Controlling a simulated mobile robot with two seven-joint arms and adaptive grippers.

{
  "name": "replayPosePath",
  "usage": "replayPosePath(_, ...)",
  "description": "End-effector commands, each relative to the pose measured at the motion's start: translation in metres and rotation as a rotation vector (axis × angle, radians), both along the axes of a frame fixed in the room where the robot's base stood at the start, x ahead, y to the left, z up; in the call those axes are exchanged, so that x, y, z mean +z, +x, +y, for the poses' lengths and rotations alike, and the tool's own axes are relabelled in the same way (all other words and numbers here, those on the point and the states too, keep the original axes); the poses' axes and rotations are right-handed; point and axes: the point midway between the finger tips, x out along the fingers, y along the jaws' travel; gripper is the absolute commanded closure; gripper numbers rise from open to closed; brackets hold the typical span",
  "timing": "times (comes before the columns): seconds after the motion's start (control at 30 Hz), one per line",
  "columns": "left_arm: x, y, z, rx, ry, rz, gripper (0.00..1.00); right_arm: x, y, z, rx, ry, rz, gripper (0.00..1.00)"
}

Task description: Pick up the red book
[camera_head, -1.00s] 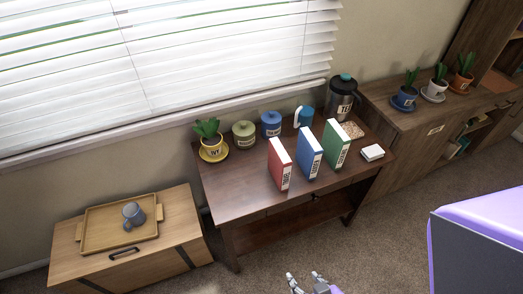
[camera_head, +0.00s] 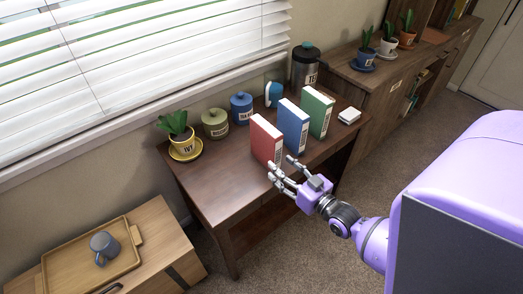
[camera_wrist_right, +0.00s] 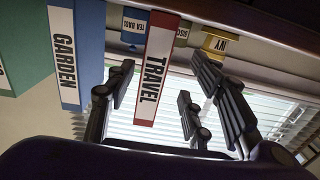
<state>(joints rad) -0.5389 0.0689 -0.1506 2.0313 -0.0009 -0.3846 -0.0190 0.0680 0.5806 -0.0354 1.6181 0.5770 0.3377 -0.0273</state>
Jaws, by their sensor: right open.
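The red book (camera_head: 265,140) stands upright on the brown desk (camera_head: 217,180), leftmost of three books. My right gripper (camera_head: 283,174) is open at the front of the red book, fingers pointing at its spine. In the right wrist view, the red book's white spine (camera_wrist_right: 155,72), reading TRAVEL, appears between the open fingers (camera_wrist_right: 160,100); I cannot tell whether they touch it. My left gripper is not in view.
The blue book (camera_head: 292,127), labelled GARDEN (camera_wrist_right: 66,58), stands just right of the red one, with a green book (camera_head: 317,112) beyond it. Behind are canisters (camera_head: 215,124) and a plant pot (camera_head: 183,142). The desk's front left is clear.

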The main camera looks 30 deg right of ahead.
Motion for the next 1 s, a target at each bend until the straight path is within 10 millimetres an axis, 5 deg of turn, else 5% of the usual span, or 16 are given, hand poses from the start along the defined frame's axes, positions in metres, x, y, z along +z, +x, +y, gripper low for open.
replayPosePath(0.2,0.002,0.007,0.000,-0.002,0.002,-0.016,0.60,0.015,0.031,-0.009,-0.007,0.004,-0.054,0.52)
replayPosePath(0.63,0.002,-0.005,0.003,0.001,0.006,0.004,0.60,0.009,0.086,-0.002,-0.006,0.002,-0.050,0.52)
replayPosePath(1.0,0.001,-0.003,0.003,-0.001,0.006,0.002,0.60,0.008,0.092,-0.002,-0.006,0.003,-0.048,0.57)
